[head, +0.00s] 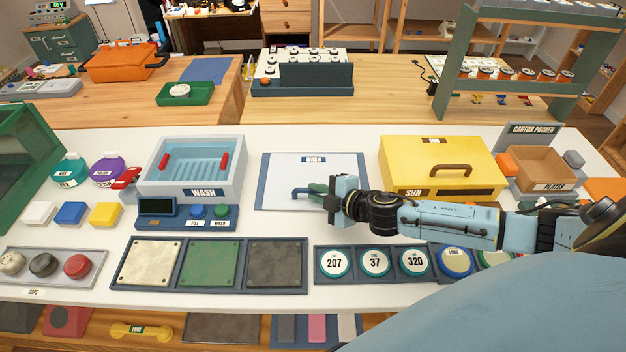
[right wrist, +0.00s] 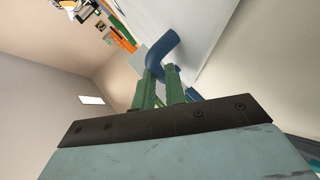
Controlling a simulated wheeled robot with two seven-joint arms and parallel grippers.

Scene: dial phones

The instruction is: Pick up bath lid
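The bath lid (head: 330,167) is a flat pale panel marked WASH, with a dark blue border, lying on the white table in the middle of the head view. Its blue bent handle (head: 302,192) stands out at the left of my right gripper (head: 320,190). In the right wrist view, the blue handle (right wrist: 160,50) passes between the green fingers of my right gripper (right wrist: 161,72), which sit close on both sides of it. The fingers look shut on the handle. The arm hides part of the panel's lower right. My left gripper is not in view.
The bath (head: 240,170), a pale box marked WASH with red handles and a blue inside, stands left of the lid. A yellow SUN box (head: 400,155) stands to the right. Framed tiles (head: 210,240) and round number dials (head: 375,263) lie in front.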

